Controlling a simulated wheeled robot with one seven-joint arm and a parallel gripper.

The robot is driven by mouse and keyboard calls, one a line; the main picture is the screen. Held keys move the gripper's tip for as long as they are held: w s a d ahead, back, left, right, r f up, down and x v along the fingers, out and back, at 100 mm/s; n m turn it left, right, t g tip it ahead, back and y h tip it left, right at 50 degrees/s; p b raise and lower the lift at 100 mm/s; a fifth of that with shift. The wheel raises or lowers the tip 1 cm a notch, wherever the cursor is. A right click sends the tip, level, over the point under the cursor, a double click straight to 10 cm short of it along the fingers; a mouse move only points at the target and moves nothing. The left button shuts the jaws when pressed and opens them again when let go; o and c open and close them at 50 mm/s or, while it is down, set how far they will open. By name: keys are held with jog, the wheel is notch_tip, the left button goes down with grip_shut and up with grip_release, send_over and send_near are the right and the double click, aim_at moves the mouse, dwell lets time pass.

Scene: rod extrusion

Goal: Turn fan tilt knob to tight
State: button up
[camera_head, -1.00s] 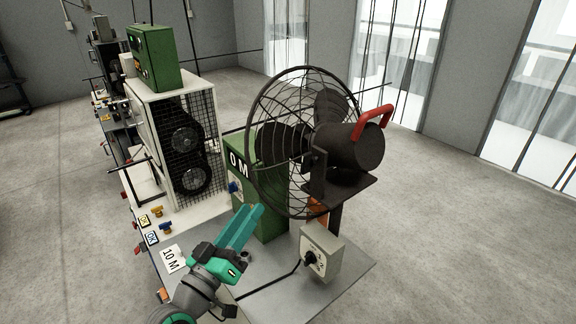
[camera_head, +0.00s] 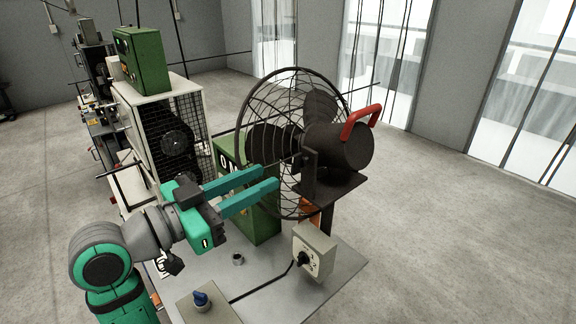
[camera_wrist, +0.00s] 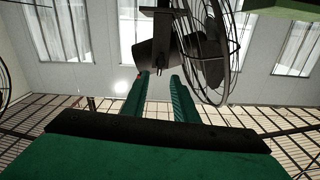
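The black fan has a round wire cage (camera_head: 250,110) and a dark motor body (camera_head: 345,148) with a red handle on top. It stands on a bracket (camera_head: 328,190) right of the middle. The tilt knob cannot be made out clearly in either view. My gripper (camera_head: 270,179) has two long teal fingers, parallel and apart, with nothing between them. Its tips appear in front of the cage's lower left, left of the bracket. In the wrist view, the open fingers (camera_wrist: 160,76) point toward the motor (camera_wrist: 153,52), with the cage (camera_wrist: 215,50) to their right.
A grey control box (camera_head: 318,250) with a black dial stands below the fan. A box with a blue knob (camera_head: 201,299) is at the bottom. A green cabinet (camera_head: 262,222) stands behind my gripper, and a meshed white machine (camera_head: 125,105) is at the left. Open floor lies right.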

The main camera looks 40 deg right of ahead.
aim_at(292, 164)
jog(key=d, duration=0.7)
jog(key=shift+w+d, duration=0.35)
grip_shut()
